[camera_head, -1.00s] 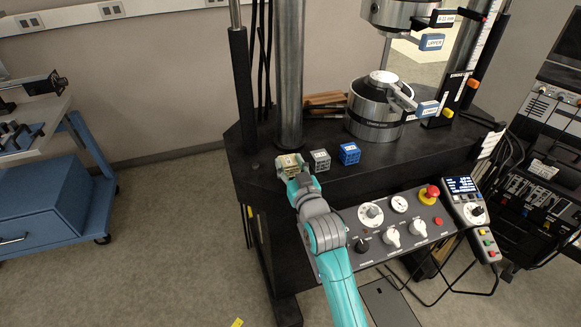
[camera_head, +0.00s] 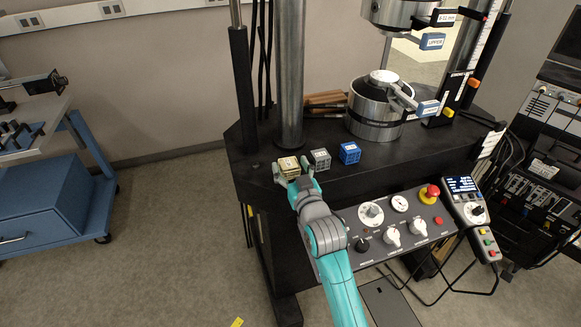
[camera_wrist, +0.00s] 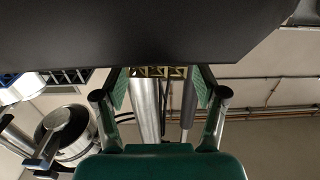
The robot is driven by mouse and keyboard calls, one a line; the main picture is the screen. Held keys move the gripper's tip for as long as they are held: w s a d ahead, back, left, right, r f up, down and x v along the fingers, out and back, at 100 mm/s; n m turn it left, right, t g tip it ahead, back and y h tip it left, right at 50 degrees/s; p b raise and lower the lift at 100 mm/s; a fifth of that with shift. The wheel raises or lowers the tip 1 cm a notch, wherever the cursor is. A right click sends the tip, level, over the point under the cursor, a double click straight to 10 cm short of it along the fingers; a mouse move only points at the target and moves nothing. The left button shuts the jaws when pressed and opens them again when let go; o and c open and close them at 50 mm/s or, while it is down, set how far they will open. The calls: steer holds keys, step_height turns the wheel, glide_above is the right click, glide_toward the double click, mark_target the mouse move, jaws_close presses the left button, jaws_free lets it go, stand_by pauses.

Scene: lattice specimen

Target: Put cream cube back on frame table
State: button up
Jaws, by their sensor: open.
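The cream lattice cube (camera_head: 288,165) sits at the front left edge of the black frame table (camera_head: 246,172), at the left end of a row of cubes. My gripper (camera_head: 291,172) is at its near side with fingers spread, one to each side of the cube. In the wrist view my gripper (camera_wrist: 160,88) is open, and a strip of the cream cube (camera_wrist: 160,72) shows between the fingertips, below the dark table edge. The rest of the cube is hidden there. I see no finger clearly touching it.
A grey cube (camera_head: 320,159) stands close to the right of the cream cube, near my right finger. A blue cube (camera_head: 350,153) is farther right. A steel column (camera_head: 289,80) rises behind. The control panel (camera_head: 400,228) lies to the front right.

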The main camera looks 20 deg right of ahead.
steer(key=s, duration=1.1)
steer(key=shift+s, duration=0.35)
steer(key=shift+f, duration=0.1)
steer(key=s+f+g, duration=0.1)
steer(key=s+f, duration=0.4)
steer(key=s, duration=0.4)
steer(key=s+f, duration=0.6)
steer(key=s, duration=0.4)
steer(key=s+r+g, duration=0.1)
steer(key=s+g, duration=0.1)
steer(key=s, duration=2)
steer(key=shift+s+a+r, duration=0.15)
steer(key=shift+a+r, duration=0.05)
steer(key=shift+a, duration=0.1)
